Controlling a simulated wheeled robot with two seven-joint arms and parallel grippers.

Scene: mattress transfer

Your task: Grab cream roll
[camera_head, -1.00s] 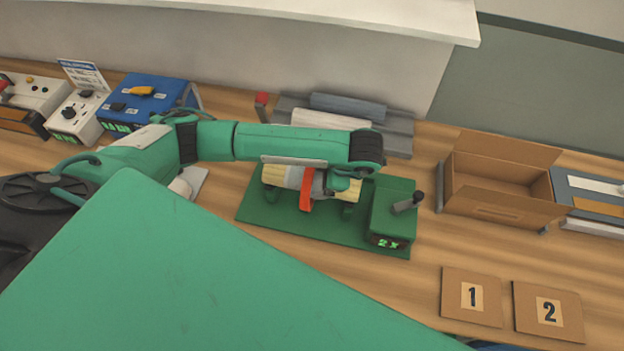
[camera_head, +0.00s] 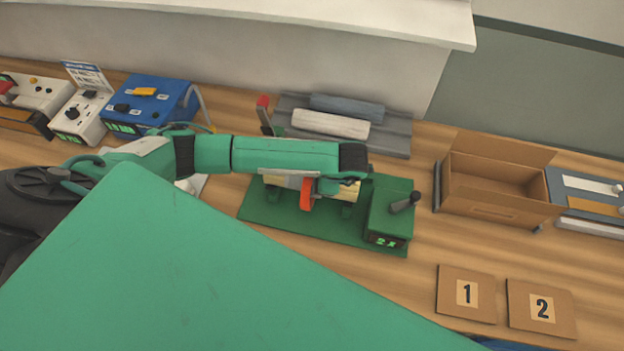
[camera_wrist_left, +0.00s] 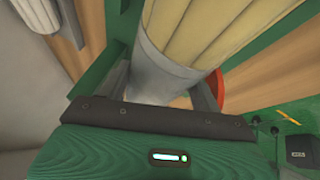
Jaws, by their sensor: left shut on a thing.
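The cream roll (camera_head: 349,190) is ribbed pale yellow with a grey band around it. It lies lengthwise over the green machine (camera_head: 355,232), largely hidden under my left forearm and hand. My left gripper (camera_head: 323,186) comes down from above and is shut on the roll. In the left wrist view the cream roll (camera_wrist_left: 215,30) runs up to the right, its grey band (camera_wrist_left: 168,70) between the two fingers of the gripper (camera_wrist_left: 160,88). An orange-red ring part (camera_head: 306,193) sits beside the hand. Whether the roll still touches its supports is hidden. My right gripper is not in view.
A grey rack (camera_head: 397,140) behind holds a whitish roll (camera_head: 330,124) and a grey roll (camera_head: 346,107). An open cardboard box (camera_head: 500,205) stands at right, with cards 1 (camera_head: 466,294) and 2 (camera_head: 542,308) in front. A blue device (camera_head: 150,103) is at left.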

